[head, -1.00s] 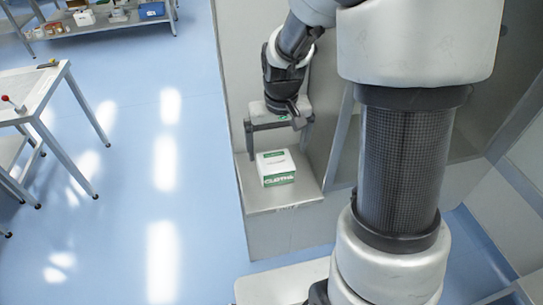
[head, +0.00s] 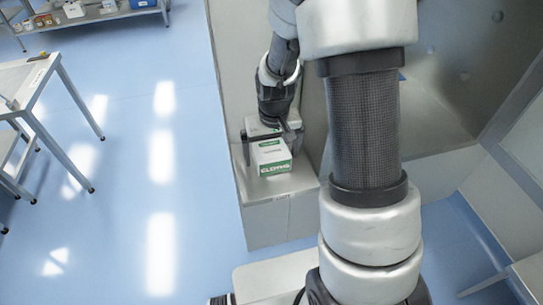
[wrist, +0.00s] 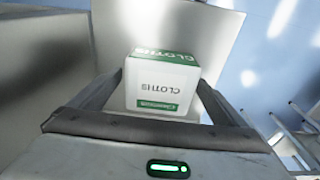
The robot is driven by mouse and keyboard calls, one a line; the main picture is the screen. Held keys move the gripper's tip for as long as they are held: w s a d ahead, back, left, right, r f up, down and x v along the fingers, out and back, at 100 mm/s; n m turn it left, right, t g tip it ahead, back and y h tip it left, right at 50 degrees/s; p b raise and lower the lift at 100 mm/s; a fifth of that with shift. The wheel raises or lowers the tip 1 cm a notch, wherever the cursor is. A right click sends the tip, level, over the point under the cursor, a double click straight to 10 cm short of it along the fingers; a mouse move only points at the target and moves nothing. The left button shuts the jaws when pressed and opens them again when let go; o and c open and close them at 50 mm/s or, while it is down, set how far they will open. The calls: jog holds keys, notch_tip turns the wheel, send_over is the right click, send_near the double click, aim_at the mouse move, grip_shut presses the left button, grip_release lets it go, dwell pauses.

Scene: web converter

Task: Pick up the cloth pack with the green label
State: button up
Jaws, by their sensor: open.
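The cloth pack (head: 271,158) is a white box with a green label band reading CLOTHS. It stands upright on a grey ledge (head: 262,191) of the machine. My gripper (head: 268,143) is lowered over the pack from behind and above, with a finger on either side. In the wrist view the pack (wrist: 160,82) sits between the two open fingers of my gripper (wrist: 163,90), apparently with a gap on each side. Whether the fingers touch it cannot be told.
The machine's grey panel (head: 228,85) rises behind the ledge. A metal table (head: 35,75) stands at the left, and a shelf (head: 95,20) with boxes is at the back left. The blue floor between is clear.

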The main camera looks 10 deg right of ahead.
jog(key=shift+f+b, duration=0.25)
jog(key=shift+b, duration=0.05)
jog(key=shift+c, duration=0.4)
jog(key=c, duration=1.3)
